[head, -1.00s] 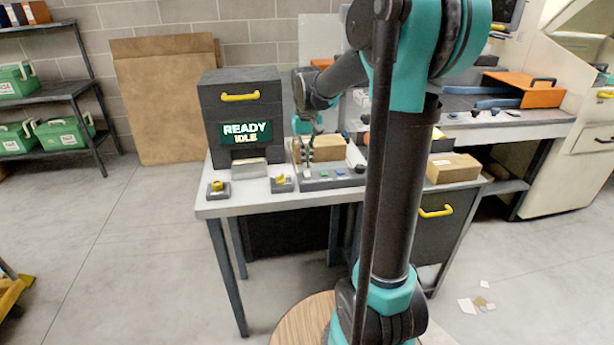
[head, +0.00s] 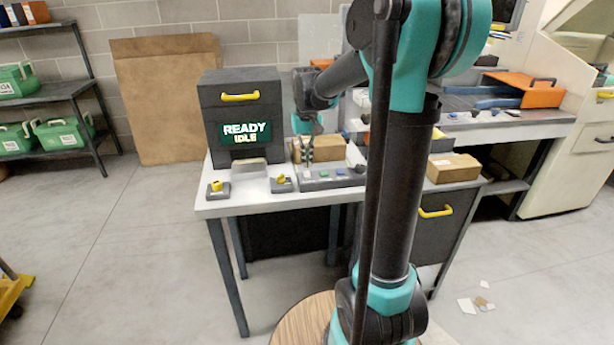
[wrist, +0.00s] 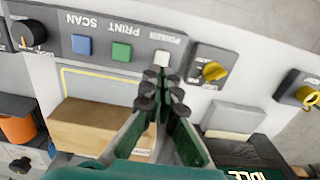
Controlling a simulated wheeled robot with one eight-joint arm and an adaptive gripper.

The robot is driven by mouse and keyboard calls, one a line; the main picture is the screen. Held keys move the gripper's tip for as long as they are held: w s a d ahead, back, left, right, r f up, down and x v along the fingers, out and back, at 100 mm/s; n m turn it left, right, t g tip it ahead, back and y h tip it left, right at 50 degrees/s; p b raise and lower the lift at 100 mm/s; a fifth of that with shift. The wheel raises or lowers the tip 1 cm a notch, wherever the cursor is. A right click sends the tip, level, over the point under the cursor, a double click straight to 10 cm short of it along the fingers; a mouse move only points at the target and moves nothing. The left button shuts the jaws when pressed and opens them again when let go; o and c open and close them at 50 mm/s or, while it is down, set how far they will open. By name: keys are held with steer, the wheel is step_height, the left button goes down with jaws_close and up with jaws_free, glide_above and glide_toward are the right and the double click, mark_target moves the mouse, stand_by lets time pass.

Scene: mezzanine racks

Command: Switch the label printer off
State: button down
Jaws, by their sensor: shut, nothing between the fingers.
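The label printer (head: 222,108) is a dark cabinet on the left of the bench, its screen (head: 246,132) lit with "READY IDLE". The control panel (head: 346,181) in front carries a white button (wrist: 161,58) labelled POWER, a green button (wrist: 121,51) labelled PRINT and a blue button (wrist: 81,45) labelled SCAN. My gripper (head: 307,160) is shut and empty above the panel. In the wrist view its fingertips (wrist: 161,82) sit just below the white button in the picture; I cannot tell whether they touch it.
Two yellow knobs, one (wrist: 214,71) beside the panel and one (wrist: 307,96) farther off, sit on small grey bases. A cardboard box (wrist: 88,125) stands behind the panel. Another box (head: 453,168) is at the right.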

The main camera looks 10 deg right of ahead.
mark_target(307, 172)
steer(key=shift+f, duration=1.15)
stand_by(0.9)
steer(key=shift+r, duration=3.5)
steer(key=s+d+f+t, duration=0.2)
steer(key=s+f, duration=0.6)
steer(key=s, duration=0.3)
steer(key=s+d+f+t, duration=0.2)
steer(key=s+f, duration=0.7)
steer(key=s, duration=0.2)
steer(key=shift+f, duration=0.25)
